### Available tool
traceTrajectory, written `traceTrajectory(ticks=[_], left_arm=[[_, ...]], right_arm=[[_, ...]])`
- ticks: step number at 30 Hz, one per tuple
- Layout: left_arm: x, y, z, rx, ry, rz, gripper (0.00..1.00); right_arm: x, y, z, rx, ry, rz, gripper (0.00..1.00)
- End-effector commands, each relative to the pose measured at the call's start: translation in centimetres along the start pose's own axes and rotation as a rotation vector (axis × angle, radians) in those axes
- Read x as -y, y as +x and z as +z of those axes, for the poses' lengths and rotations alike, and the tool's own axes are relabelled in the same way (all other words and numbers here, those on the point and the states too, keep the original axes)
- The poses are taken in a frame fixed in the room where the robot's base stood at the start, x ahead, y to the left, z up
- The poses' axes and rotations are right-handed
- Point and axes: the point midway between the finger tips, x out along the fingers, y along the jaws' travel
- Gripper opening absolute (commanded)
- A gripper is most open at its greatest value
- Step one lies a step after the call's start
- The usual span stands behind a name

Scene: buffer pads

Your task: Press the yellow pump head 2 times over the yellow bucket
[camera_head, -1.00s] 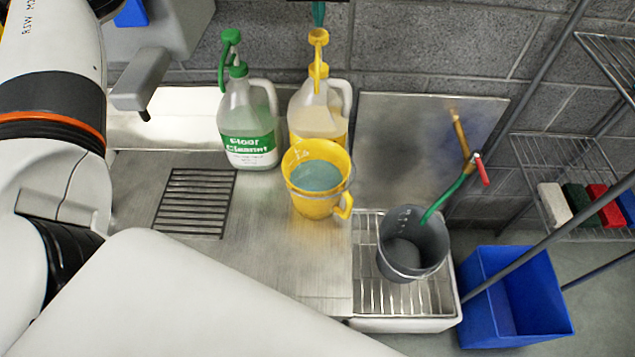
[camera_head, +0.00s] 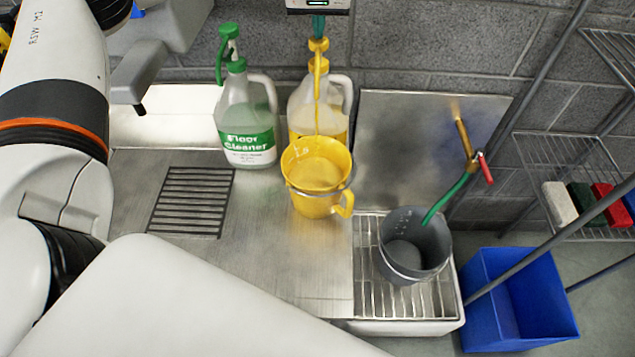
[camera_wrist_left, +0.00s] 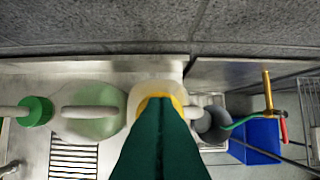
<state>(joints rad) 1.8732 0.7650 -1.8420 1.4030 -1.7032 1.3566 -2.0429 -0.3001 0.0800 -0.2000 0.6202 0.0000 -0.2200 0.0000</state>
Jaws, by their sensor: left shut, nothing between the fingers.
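The yellow pump head (camera_head: 318,45) sits on a white jug with a yellow label (camera_head: 299,108) at the back of the steel counter. My left gripper (camera_head: 318,27) is shut and empty, its green fingers pointing down onto the top of the pump head. The fingers (camera_wrist_left: 160,115) also show in the left wrist view and cover most of the pump head there. A thin yellow stream (camera_head: 316,120) runs down from the pump into the yellow bucket (camera_head: 316,203), which stands upright in front of the jug. The bucket's inside looks yellow. My right gripper is out of view.
A floor cleaner jug (camera_head: 246,125) with a green pump stands left of the yellow one. A grey bucket (camera_head: 414,265) with a green hose stands on the sink rack at right. A blue bin (camera_head: 515,300) is on the floor. A drain grate (camera_head: 192,202) lies at left.

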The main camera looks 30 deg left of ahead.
Motion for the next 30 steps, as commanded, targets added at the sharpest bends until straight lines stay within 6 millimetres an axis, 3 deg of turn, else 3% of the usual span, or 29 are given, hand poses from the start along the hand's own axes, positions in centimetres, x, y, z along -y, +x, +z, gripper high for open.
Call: traceTrajectory(ticks=[1, 9, 24, 30], left_arm=[[0.0, 0.7, -0.5, -0.008, 0.002, 0.004, 0.00], [0.0, 0.3, -0.3, -0.009, 0.002, 0.004, 0.00], [-0.1, -3.5, 1.4, -0.007, 0.001, 0.004, 0.00], [-0.1, -3.6, 1.5, -0.004, 0.001, 0.003, 0.00]], right_arm=[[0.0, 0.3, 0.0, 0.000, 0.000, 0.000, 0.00], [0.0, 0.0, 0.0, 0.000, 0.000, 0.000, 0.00], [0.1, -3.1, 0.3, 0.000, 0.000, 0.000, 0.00], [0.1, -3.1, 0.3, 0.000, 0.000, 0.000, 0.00]])
